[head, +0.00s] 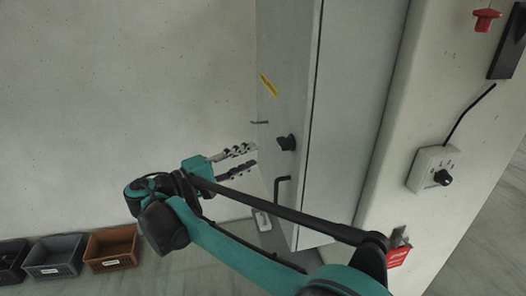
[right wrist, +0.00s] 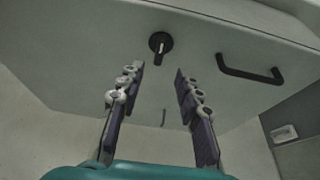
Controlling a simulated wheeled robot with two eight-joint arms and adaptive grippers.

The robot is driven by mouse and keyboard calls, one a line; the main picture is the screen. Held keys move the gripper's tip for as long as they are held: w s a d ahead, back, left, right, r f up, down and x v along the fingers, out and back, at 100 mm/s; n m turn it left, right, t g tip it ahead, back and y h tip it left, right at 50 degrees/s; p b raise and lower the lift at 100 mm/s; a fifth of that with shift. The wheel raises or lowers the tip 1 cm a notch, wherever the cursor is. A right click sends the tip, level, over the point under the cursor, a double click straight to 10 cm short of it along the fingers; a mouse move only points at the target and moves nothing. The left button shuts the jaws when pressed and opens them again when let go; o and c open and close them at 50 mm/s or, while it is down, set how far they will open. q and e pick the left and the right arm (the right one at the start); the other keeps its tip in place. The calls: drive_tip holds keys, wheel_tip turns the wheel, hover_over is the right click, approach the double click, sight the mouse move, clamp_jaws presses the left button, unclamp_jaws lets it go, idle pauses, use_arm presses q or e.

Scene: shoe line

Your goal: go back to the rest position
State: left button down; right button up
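My right gripper (head: 238,161) is in the middle of the head view, in front of the grey cabinet door (head: 288,100). In the right wrist view the two fingers of my right gripper (right wrist: 158,92) stand apart with nothing between them. A black round knob (head: 286,142) on the cabinet shows just beyond the fingertips in the head view, and it also shows in the right wrist view (right wrist: 160,43). I cannot tell the exact gap to it. My left gripper is not in view.
A black bar handle (head: 281,188) sits below the knob. An orange crate (head: 111,248) and a grey crate (head: 55,257) stand on the floor at lower left. A dial box (head: 434,169) and a red knob (head: 486,19) are on the wall at right.

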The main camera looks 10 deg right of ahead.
drive_tip(key=shift+v, duration=0.85)
drive_tip(key=s+d+f+g+y+b, duration=0.1)
drive_tip(key=s+d+f+y+b, duration=0.1)
drive_tip(key=d+f+b, duration=0.5)
drive_tip(key=s+d+f+y+b, duration=0.2)
drive_tip(key=s+f+y, duration=0.1)
drive_tip(key=f, duration=0.7)
drive_tip(key=s+d+f+g+y+b, duration=0.1)
drive_tip(key=s+d+f+y+b, duration=0.1)
drive_tip(key=d+f+b, duration=0.5)
drive_tip(key=s+a+f+m+y+b, duration=0.1)
drive_tip(key=s+f+y+b, duration=0.2)
drive_tip(key=f, duration=0.8)
drive_tip(key=s+a+f+m+t+y+b, duration=0.1)
drive_tip(key=s+a+f+m+y+b, duration=0.1)
drive_tip(key=s+f+b, duration=0.4)
drive_tip(key=s+a+f+m+y+b, duration=0.1)
drive_tip(key=s+f+y+b, duration=0.3)
drive_tip(key=f, duration=1.2)
drive_tip(key=shift+s+a+f+m+t+b, duration=0.25)
drive_tip(key=shift+m+t+b, duration=0.15)
drive_tip(key=shift+b, duration=0.65)
